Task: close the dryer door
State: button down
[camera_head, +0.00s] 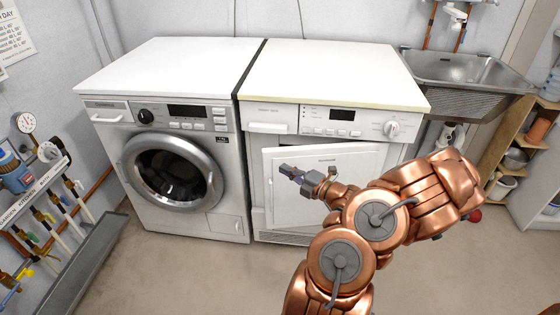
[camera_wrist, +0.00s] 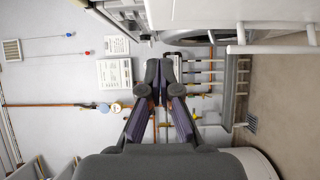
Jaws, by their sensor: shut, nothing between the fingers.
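The dryer is the right-hand white machine, with a square white door (camera_head: 340,162) on its front. The door stands ajar: its left edge is swung out from the body, and its right side sits near the front. My gripper (camera_head: 283,171) is in front of the door's left part, pointing left, shut and empty. I cannot tell whether it touches the door. In the wrist view the fingertips (camera_wrist: 159,72) meet, and a white panel that looks like the door (camera_wrist: 272,49) shows nearly edge-on at the upper right. My arm hides the door's lower right part.
A washing machine (camera_head: 226,165) with a round glass door stands left of the dryer. A metal sink (camera_head: 465,68) and wooden shelves (camera_head: 512,135) are at the right. Pipes with valves (camera_head: 60,205) and a grey trough (camera_head: 75,268) line the left wall. The floor in front of the washer is clear.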

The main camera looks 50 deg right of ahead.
aim_at(272, 154)
jog(key=w, duration=0.1)
jog(key=w+d, duration=0.1)
jog(key=w, duration=0.1)
jog(key=w+d, duration=0.1)
jog(key=w, duration=0.1)
jog(key=shift+b, duration=0.3)
jog(key=shift+w+d, duration=0.2)
jog(key=shift+d, duration=0.05)
jog(key=shift+d+r, duration=0.1)
